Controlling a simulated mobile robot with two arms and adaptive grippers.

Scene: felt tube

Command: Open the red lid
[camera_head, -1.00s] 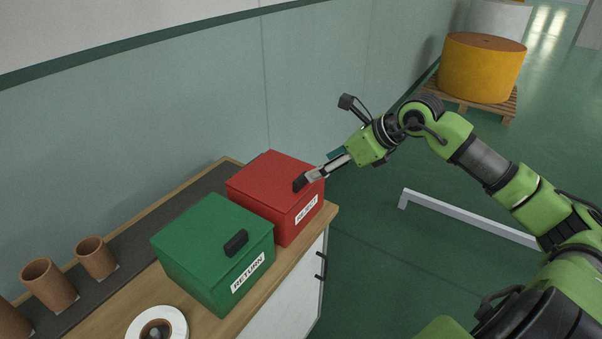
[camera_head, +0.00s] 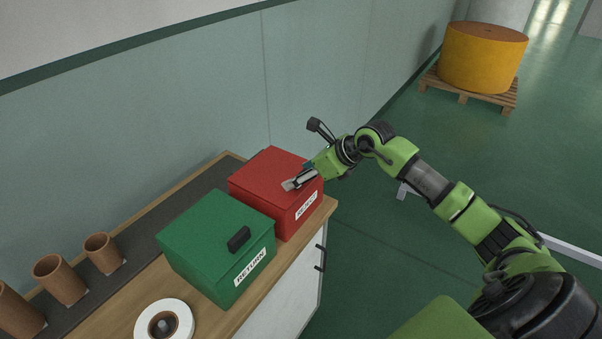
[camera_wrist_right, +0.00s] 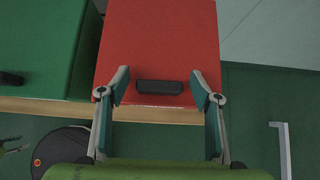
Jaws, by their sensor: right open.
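The red box with its lid (camera_head: 268,170) stands on the counter, lid shut, with a white label on its front. In the right wrist view the red lid (camera_wrist_right: 160,45) fills the upper middle, and its black handle (camera_wrist_right: 160,87) lies between my fingers. My right gripper (camera_head: 289,185) is over the front part of the lid; in its wrist view the gripper (camera_wrist_right: 160,88) is open, one finger on each side of the handle. I cannot tell whether the fingers touch the lid. The handle is hidden behind the gripper in the head view.
A green box (camera_head: 215,235) labelled RETURN stands close beside the red one. A wall is behind; open floor lies to the right, with a yellow roll (camera_head: 484,58) on a pallet.

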